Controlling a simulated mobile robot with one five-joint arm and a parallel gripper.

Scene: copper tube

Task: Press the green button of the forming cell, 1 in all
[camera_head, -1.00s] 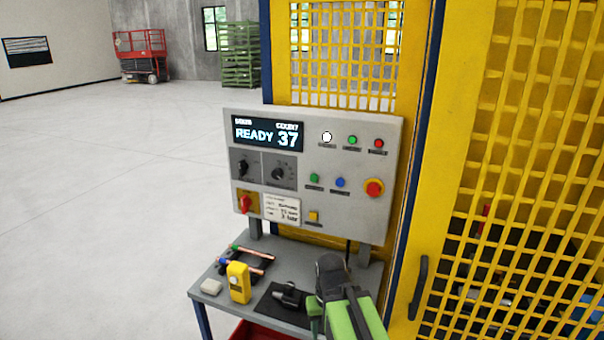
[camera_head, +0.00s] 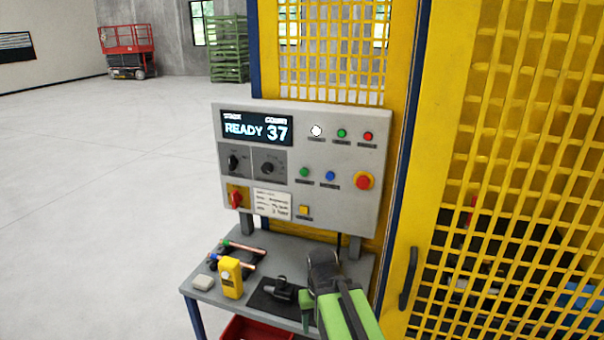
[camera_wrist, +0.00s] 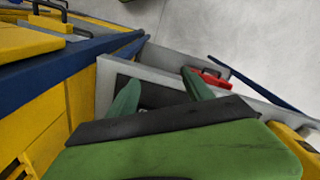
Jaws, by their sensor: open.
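The forming cell's grey control panel (camera_head: 230,170) faces me in the head view, with a display (camera_head: 258,129) reading READY 37. A green button (camera_head: 304,172) sits in its lower row, left of a blue one. A second small green button or lamp (camera_head: 341,133) is in the upper row, between a white and a red one. My gripper (camera_head: 312,308) is below the panel, over the right part of the small table, apart from the buttons. In the wrist view its two green fingers (camera_wrist: 160,92) are spread, with nothing held. No panel button is recognisable in that view.
A red mushroom button (camera_head: 364,181) is at the panel's right. On the table (camera_head: 222,300) are copper tubes (camera_head: 240,248), a yellow device (camera_head: 231,278) and a black tool (camera_head: 280,288). The yellow mesh guard (camera_head: 510,130) stands close on the right; floor at left is clear.

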